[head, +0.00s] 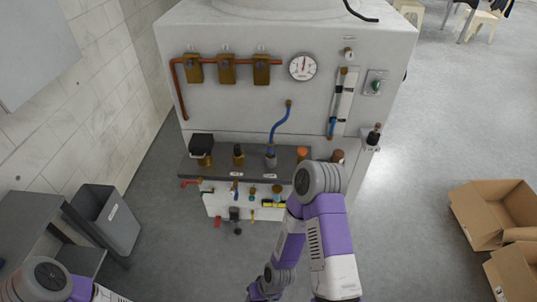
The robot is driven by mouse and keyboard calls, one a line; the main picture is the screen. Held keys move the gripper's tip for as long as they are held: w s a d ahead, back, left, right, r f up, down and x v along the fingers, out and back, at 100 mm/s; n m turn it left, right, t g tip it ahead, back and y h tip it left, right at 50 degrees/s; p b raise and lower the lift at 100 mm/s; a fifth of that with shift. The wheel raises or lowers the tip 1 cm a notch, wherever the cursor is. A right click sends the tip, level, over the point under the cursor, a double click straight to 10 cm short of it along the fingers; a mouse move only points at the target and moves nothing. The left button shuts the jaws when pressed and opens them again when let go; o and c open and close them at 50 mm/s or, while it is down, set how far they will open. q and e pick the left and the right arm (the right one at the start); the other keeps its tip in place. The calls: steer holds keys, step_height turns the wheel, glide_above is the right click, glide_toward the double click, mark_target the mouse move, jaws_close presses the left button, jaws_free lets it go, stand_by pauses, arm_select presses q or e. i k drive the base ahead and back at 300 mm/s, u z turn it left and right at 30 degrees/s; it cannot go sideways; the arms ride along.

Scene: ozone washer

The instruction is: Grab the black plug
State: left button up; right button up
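The washer (230,105) is a large white cabinet in the middle of the head view. Several small black items show on it, and I cannot tell for sure which is the black plug. One black-topped fitting (238,152) stands on the dark shelf, one black piece (234,214) hangs on the low front panel, and one black-topped piece (375,133) sits on a bracket at the right side. My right arm is bent in front of the washer, and its dark gripper end (262,290) is at the bottom edge, apart from these items. My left gripper is out of view.
The dark shelf (225,168) carries a black box-like valve (201,147) and orange and brown caps. A grey bin (105,220) and a grey table (25,240) stand at left. Open cardboard boxes (485,230) lie at right. The floor between washer and boxes is clear.

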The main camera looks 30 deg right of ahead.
mark_target(237, 148)
steer(key=z, duration=0.6)
steer(key=i, duration=1)
steer(key=k, duration=0.5)
steer(key=z, duration=1.6)
steer(key=k, duration=0.75)
steer(key=u, duration=1.1)
steer(key=i, duration=0.25)
steer(key=u, duration=0.1)
